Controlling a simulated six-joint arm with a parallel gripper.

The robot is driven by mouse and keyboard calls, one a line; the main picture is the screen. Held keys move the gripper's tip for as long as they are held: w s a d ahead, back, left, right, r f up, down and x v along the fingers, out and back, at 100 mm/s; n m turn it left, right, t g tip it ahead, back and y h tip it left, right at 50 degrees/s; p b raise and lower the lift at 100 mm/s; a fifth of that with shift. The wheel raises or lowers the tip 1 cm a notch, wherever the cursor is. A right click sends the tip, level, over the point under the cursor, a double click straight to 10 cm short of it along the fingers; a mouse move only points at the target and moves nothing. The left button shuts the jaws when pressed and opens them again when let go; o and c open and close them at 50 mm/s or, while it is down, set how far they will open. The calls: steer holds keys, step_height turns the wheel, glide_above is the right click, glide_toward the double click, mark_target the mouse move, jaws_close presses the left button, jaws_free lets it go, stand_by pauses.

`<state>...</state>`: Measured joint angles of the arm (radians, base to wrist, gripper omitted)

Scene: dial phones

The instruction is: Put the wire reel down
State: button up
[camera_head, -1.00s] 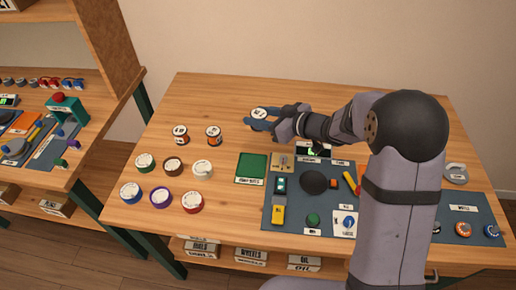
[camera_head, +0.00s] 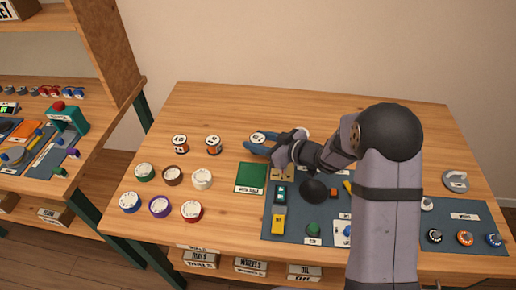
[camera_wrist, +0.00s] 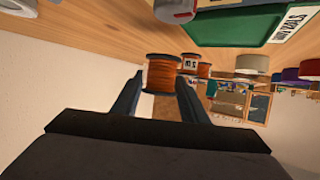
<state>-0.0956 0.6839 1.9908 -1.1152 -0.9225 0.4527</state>
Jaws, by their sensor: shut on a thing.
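A green mat (camera_head: 251,178) lies just in front of the held reel. Several coloured round pots, including a white one (camera_head: 202,179), stand at front left. A dark mat (camera_head: 295,229) with parts is at front right. The wooden table (camera_head: 235,105) behind is bare.

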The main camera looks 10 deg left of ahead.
steer(key=shift+f, duration=1.8)
steer(key=shift+f, duration=0.25)
steer(key=o, duration=1.1)
steer(key=shift+s, duration=0.1)
steer(key=shift+r, duration=0.35)
steer(key=v, duration=1.2)
steer(key=shift+f, duration=0.1)
